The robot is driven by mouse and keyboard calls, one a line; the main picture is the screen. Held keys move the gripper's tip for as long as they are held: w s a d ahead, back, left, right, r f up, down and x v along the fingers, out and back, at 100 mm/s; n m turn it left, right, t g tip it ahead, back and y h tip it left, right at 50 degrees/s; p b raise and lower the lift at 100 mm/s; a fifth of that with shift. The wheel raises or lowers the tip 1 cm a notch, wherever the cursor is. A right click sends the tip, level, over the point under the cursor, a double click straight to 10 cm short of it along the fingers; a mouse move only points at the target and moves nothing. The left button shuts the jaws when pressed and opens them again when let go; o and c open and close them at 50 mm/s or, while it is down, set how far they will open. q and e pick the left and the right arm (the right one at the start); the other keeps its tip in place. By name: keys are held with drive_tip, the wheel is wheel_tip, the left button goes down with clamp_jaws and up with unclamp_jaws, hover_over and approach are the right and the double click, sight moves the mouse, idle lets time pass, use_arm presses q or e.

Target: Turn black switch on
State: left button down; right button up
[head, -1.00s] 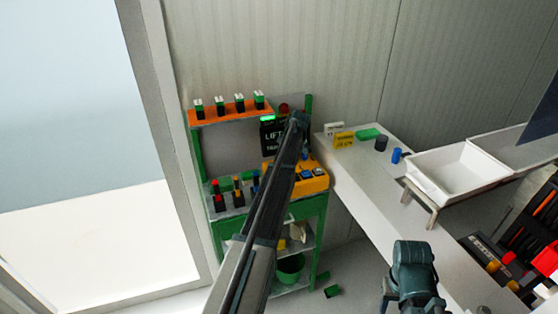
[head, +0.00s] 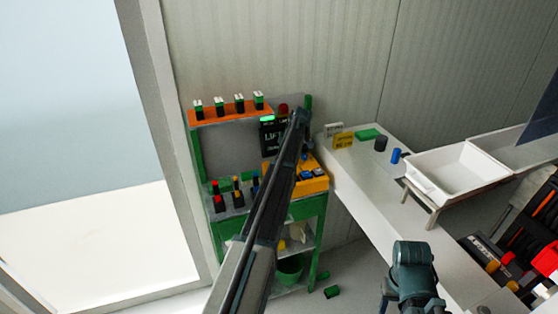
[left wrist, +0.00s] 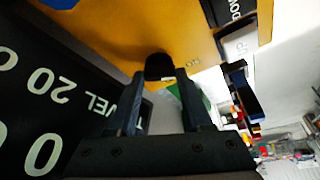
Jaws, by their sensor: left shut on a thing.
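The black switch (left wrist: 158,67) is a small dark knob on the yellow-orange control panel, in the upper middle of the left wrist view. My left gripper (left wrist: 158,82) has a finger on each side of it and is shut on it. In the head view the yellow panel (head: 314,185) sits on the green stand, partly behind my left arm. The switch and my left fingertips cannot be made out there.
A black sign with white lettering (left wrist: 45,95) stands close beside my left gripper. The green stand (head: 312,225) holds several coloured-top items and an orange shelf (head: 232,111). A white bench (head: 350,183) with a white tray (head: 458,172) lies to the right.

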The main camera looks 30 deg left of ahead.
use_arm(q)
drive_tip(key=shift+c, duration=1.6)
unclamp_jaws()
drive_tip(key=shift+r, duration=0.1)
drive_tip(key=p+v, duration=1.2)
drive_tip(key=v, duration=0.1)
drive_tip(key=shift+r+p, duration=0.35)
